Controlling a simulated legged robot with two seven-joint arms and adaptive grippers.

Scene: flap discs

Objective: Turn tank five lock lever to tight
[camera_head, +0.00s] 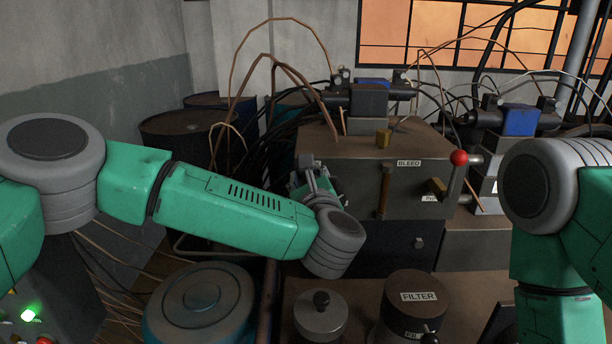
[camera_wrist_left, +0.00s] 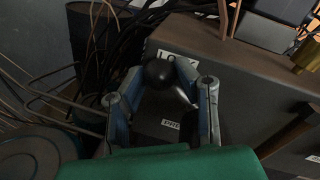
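In the left wrist view a lever with a round black knob (camera_wrist_left: 160,73) and a pale shaft stands out from the dark box, below a partly covered label that seems to read LOCK (camera_wrist_left: 176,56). My left gripper (camera_wrist_left: 159,76) has a finger on each side of the knob, close to it; whether they press on it I cannot tell. In the head view my left gripper (camera_head: 312,178) is at the left side of the brown box (camera_head: 345,145), and the lever is not visible there. No tank number five and no tight mark can be read. My right gripper is out of view.
The box front has a BLEED label (camera_head: 409,163), a brass-coloured handle (camera_head: 384,192) and a red ball knob (camera_head: 459,157). A FILTER canister (camera_head: 416,297) and a knobbed lid (camera_head: 320,318) stand in front. Drums (camera_head: 190,135) and many loose cables lie left of the box.

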